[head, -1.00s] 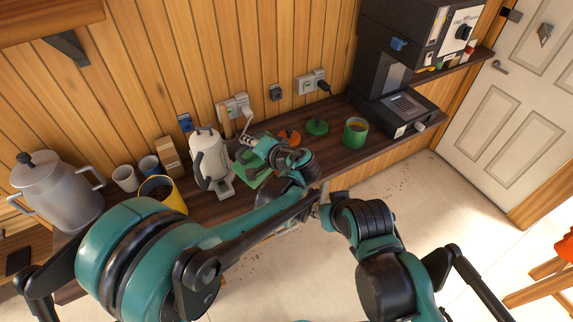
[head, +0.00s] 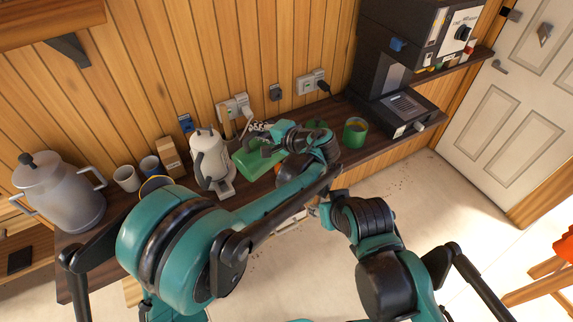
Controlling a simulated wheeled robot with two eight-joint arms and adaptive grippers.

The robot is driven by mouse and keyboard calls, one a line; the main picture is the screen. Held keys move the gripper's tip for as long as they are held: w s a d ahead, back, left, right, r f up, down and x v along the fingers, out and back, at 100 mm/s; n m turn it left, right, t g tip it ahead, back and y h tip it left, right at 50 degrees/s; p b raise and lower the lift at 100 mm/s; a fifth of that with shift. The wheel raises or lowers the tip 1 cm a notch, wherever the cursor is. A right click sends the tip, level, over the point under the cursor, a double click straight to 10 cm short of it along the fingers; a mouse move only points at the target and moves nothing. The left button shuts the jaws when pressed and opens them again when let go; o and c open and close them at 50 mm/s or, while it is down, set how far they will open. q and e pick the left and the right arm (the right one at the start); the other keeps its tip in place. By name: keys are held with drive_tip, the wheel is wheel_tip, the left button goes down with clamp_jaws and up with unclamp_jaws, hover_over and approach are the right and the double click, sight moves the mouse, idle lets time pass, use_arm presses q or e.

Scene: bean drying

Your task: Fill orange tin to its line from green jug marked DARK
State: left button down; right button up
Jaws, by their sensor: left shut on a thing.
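A green jug (head: 257,160) is at the middle of the counter, partly covered by my left arm. My left gripper (head: 267,138) is shut on it at its upper right side. I cannot read any marking on the jug, nor tell whether its base touches the counter.
A white kettle (head: 210,160) stands close left of the jug. A green tin (head: 355,132) with yellowish contents and a green knobbed lid (head: 317,125) are to the right. A large metal pot (head: 62,190) and mugs stand left. A dark machine (head: 400,112) bounds the right.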

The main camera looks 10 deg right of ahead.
use_arm(q)
drive_tip(key=shift+w+d+r, duration=0.1)
drive_tip(key=shift+d+r, duration=0.1)
idle(0.3)
